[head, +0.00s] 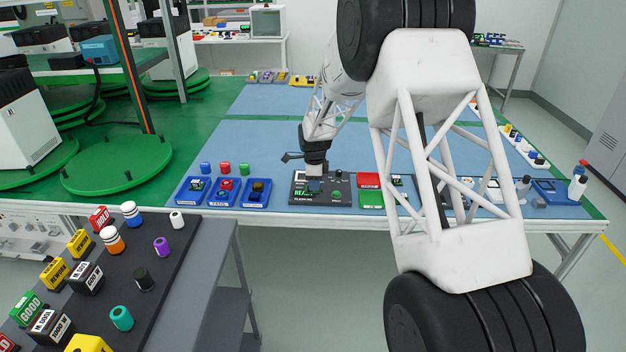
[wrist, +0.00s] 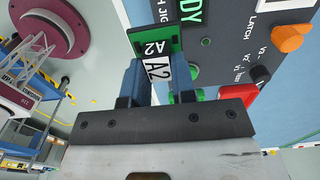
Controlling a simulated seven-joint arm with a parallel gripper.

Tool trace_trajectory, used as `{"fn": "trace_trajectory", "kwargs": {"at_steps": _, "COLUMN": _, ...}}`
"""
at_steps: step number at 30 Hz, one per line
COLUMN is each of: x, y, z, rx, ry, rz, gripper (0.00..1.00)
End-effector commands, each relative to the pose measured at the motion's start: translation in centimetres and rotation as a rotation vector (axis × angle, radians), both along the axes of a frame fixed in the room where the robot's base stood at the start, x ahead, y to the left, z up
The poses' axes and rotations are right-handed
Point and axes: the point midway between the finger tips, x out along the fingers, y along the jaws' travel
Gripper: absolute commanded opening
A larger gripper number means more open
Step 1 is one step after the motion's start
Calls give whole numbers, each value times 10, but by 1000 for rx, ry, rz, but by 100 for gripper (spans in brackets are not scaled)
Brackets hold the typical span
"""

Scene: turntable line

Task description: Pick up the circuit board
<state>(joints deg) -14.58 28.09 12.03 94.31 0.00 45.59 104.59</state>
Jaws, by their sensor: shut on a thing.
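The circuit board (wrist: 150,40) is a small green piece with A2 labels, seen in the wrist view. My gripper (wrist: 158,85) has its two blue fingers closed on either side of it. In the head view my gripper (head: 314,175) is low over the dark test jig (head: 343,196) on the blue-topped table. The board cannot be made out clearly in the head view. I cannot tell whether the board touches the jig.
Blue trays (head: 257,193) with small parts stand left of the jig. A red block (head: 368,180) and a green block (head: 371,198) are right of it. A dark bench (head: 150,250) with several labelled blocks and cylinders is at the lower left. The blue table behind the jig is mostly clear.

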Motion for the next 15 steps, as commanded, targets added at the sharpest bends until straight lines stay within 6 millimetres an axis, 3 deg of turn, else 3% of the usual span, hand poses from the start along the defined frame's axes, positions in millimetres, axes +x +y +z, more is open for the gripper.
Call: {"fn": "trace_trajectory", "kwargs": {"at_steps": 15, "x": -6, "y": -1, "z": 1, "rx": 0, "ry": -1, "rz": 0, "gripper": 2}}
